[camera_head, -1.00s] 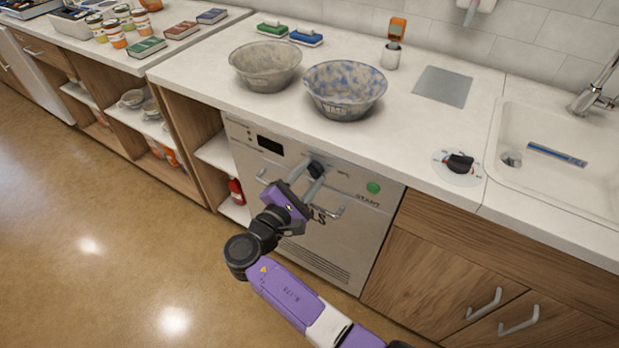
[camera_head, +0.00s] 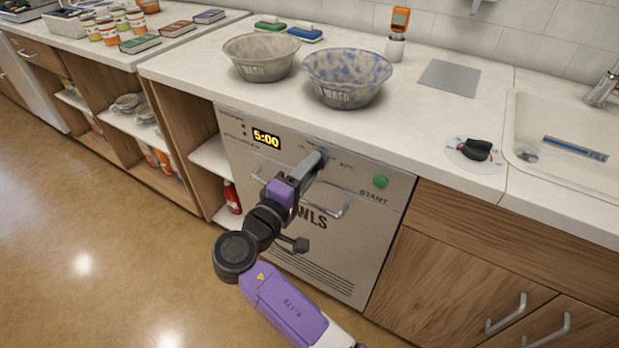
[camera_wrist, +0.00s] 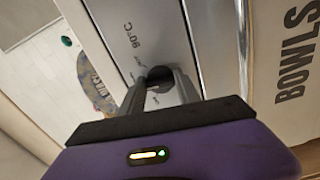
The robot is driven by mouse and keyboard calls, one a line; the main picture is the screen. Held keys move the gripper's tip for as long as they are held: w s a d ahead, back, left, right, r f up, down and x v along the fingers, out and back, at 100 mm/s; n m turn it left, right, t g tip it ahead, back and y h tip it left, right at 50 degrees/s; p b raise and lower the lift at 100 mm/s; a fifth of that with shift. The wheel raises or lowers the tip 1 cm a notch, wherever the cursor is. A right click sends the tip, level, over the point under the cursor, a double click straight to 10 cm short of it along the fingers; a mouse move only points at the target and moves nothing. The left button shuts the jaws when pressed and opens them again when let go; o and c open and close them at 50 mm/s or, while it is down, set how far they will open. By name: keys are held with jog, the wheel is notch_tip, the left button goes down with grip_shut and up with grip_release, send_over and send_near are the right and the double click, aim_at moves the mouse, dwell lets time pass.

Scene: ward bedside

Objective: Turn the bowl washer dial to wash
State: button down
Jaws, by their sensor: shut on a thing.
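The bowl washer (camera_head: 335,258) is a grey steel front under the counter, with a lit display (camera_head: 266,138) reading 5:00 and a green start button (camera_head: 380,181). Its dark round dial (camera_wrist: 160,78) shows in the wrist view between my fingers, near a "90°C" mark. My gripper (camera_head: 318,160) reaches up to the panel and is shut on the dial. In the head view the gripper mostly hides the dial, so its pointer setting cannot be read.
A washer door handle (camera_head: 345,205) lies just under my gripper. Two bowls marked WASH, one grey (camera_head: 262,72) and one blue-speckled (camera_head: 345,95), stand on the counter above. Another black dial (camera_head: 477,150) sits on the countertop beside the sink (camera_head: 560,170).

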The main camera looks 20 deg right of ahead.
jog(key=shift+f+m+b, duration=0.2)
jog(key=shift+m+b, duration=0.75)
jog(key=shift+m, duration=0.15)
jog(key=c, duration=0.9)
grip_release()
jog(key=shift+r, duration=0.1)
jog(key=shift+v, duration=3.9)
